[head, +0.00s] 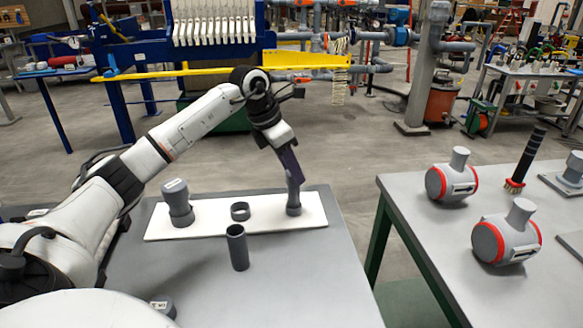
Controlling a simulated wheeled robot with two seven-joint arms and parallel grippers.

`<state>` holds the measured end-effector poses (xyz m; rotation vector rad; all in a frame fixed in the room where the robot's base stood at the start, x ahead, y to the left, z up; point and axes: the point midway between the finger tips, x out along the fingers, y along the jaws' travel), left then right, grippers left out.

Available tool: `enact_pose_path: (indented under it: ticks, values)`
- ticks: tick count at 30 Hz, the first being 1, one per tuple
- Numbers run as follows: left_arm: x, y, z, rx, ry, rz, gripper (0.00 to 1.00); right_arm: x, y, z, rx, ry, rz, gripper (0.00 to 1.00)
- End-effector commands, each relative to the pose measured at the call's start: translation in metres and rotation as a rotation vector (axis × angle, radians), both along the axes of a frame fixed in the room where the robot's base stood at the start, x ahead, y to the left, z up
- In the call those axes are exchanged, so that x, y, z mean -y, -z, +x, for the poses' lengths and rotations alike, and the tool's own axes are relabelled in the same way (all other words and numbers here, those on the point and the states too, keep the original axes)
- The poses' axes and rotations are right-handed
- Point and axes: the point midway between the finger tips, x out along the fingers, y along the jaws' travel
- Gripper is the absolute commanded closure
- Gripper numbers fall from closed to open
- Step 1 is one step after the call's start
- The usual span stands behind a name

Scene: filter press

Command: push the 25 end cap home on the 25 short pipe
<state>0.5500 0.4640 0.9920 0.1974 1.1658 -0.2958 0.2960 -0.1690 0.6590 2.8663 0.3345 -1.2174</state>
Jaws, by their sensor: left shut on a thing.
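My left gripper (293,200) points down at the right part of the white board. It is shut on a small grey round piece (293,211) that looks like the 25 end cap; the fingers hide its top and I cannot read a label. The piece is at the board's surface; I cannot tell if it touches. An open dark grey tube (238,249), which looks like the 25 short pipe, stands upright in front of the board, to the left of the gripper and apart from it. My right gripper is not in view.
The white board (215,228) also holds a short grey ring (240,211) and a tall grey fitting (178,204). A small labelled grey part (162,307) is at the table's front. The right table carries two red-rimmed grey housings (452,178) and a brush (525,160). The grey table's right front is clear.

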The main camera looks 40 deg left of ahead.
Motion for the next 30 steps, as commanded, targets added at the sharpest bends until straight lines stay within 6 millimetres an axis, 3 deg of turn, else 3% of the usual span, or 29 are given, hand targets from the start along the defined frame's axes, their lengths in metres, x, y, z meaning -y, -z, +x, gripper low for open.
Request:
enact_pose_path:
  ticks: [30]
  values:
    - [-0.0002, 0.0046, -0.0002, 0.0, 0.0, 0.0, 0.89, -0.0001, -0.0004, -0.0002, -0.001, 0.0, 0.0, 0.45]
